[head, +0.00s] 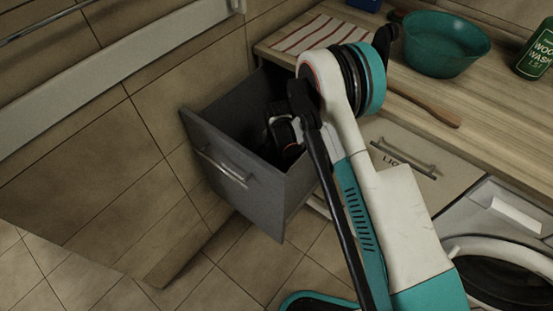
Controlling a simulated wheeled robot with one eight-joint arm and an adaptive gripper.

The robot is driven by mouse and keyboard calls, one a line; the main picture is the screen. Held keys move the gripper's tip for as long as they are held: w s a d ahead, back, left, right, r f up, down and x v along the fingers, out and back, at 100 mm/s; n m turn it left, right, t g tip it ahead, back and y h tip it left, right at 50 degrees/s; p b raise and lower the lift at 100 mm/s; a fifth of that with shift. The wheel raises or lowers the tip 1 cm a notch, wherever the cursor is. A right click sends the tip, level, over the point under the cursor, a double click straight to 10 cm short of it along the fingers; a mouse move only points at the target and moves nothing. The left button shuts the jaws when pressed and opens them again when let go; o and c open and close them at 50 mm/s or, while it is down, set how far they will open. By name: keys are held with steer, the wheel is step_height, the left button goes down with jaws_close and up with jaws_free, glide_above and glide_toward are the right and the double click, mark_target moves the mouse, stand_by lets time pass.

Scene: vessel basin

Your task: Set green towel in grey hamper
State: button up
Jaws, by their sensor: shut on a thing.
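A dark grey pull-out drawer or bin (236,178) stands open at the left end of the counter, with a bar handle on its front. It is the only grey container I see, and I cannot tell whether it is the grey hamper. My gripper (286,138) points down into its opening, partly covered by my arm. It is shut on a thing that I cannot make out. No green towel shows. The dark inside of the drawer is mostly hidden.
On the wooden counter (475,110) are a red-striped cloth (308,34), a teal bowl (440,45), a wooden utensil (428,106) and a green wool wash bottle (538,50). A white washing machine (465,245) stands at lower right. The tiled floor at lower left is clear.

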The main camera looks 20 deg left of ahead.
mark_target(277, 158)
steer(key=shift+f, duration=0.15)
steer(key=shift+f, duration=0.1)
steer(key=o, duration=1.1)
step_height(277, 158, up, 12)
steer(key=p, duration=0.4)
steer(key=shift+r, duration=0.25)
